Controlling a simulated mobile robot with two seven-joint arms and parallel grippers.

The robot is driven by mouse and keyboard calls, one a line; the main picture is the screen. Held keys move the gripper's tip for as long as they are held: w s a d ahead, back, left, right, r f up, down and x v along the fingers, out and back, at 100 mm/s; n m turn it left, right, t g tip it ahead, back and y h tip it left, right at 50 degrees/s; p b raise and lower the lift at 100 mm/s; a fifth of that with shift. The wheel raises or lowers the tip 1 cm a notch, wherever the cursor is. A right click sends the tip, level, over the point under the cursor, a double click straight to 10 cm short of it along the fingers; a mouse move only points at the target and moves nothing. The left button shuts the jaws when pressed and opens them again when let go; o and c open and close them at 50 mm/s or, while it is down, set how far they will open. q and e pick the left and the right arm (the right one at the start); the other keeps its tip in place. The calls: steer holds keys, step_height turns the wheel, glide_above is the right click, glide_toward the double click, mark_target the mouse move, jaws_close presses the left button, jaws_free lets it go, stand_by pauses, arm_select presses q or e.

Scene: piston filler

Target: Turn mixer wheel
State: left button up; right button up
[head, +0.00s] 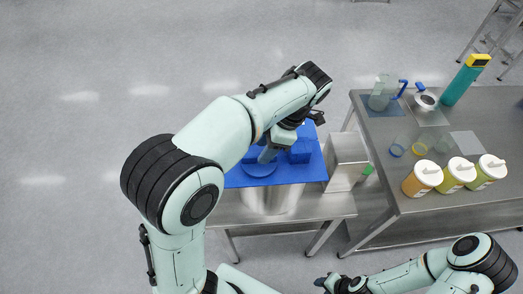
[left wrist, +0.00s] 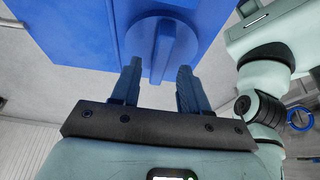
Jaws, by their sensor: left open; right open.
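The mixer wheel is a blue round disc with a raised bar across it. In the left wrist view the wheel (left wrist: 163,42) is on a blue face, straight ahead of my left gripper (left wrist: 158,70). That gripper is open, one finger on each side of the bar's near end, with gaps showing on both sides. In the head view the blue disc (head: 258,169) lies on the blue top of the filler, partly hidden by my left gripper (head: 268,154) and arm. My right gripper (head: 327,283) is low in the head view, far from the wheel, open and empty.
The filler's blue top (head: 290,172) sits on a steel stand (head: 325,208). A steel box (head: 345,160) is beside it. The steel table (head: 410,204) at right holds several lidded jars (head: 458,173), a jug (head: 380,94) and a teal bottle (head: 462,82). Floor at left is clear.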

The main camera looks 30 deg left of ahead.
arm_select(q)
steer(key=shift+x, duration=1.3)
